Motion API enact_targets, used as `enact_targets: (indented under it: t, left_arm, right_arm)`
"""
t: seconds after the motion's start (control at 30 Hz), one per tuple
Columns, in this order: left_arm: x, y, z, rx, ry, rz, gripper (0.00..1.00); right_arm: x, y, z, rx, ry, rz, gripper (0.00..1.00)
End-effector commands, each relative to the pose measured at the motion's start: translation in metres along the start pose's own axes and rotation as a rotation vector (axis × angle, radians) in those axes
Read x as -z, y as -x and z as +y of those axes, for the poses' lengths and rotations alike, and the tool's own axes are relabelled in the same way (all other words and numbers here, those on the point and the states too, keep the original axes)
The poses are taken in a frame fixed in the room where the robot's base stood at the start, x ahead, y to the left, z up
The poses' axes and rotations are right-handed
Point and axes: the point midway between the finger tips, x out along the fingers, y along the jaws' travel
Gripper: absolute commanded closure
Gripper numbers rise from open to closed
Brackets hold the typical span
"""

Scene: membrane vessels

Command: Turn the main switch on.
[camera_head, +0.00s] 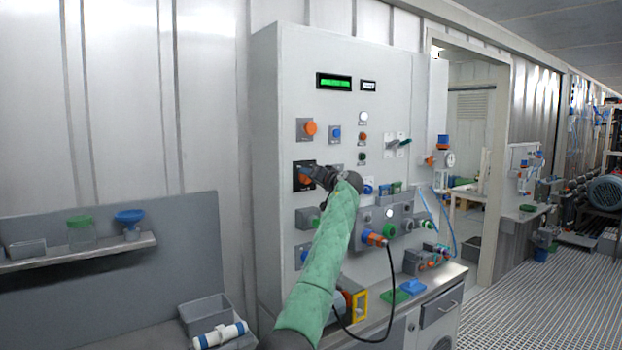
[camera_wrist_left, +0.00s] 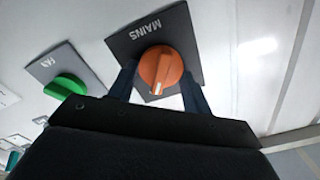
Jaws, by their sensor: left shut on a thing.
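The main switch is an orange rotary knob on a black plate marked MAINS, on the grey control cabinet (camera_head: 390,75). In the wrist view the orange knob (camera_wrist_left: 163,66) sits between the two dark fingers of my left gripper (camera_wrist_left: 159,76), with the black plate (camera_wrist_left: 178,30) behind it. My left gripper is shut on the knob. In the head view my left gripper (camera_head: 312,174) reaches the black plate (camera_head: 300,166) and partly hides the knob. The knob's pale pointer mark shows at its lower edge in the wrist view. My right gripper is not in view.
A green knob (camera_wrist_left: 66,87) marked FAN lies left of the main switch in the wrist view. Another orange knob (camera_head: 310,128) is above the main switch in the head view. A green display (camera_head: 334,82) is lit near the cabinet's top. A black cable (camera_head: 390,275) hangs below.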

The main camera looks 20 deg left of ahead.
Motion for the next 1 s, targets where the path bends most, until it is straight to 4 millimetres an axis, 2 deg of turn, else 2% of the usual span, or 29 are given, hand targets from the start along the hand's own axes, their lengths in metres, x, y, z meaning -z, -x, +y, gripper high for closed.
enact_targets:
  t: [0.3,0.77,0.8,0.9,1.0]
  left_arm:
    - [0.0026,0.0008,-0.0007,0.001,-0.090,0.003,0.74]
    - [0.0028,0.0008,-0.0008,0.001,-0.100,0.004,0.74]
    - [0.0029,0.0008,-0.0008,0.001,-0.100,0.004,0.45]
    - [0.0025,0.0007,-0.0006,0.001,-0.100,0.003,0.30]
    - [0.0018,0.0005,-0.0003,0.001,-0.100,0.002,0.30]
  right_arm:
    - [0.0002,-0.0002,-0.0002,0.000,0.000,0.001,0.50]
    - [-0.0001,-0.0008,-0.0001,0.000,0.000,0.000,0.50]
    - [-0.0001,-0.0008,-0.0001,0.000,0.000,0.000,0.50]
    - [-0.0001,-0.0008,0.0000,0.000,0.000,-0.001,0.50]
    - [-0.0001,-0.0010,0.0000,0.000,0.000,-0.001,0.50]
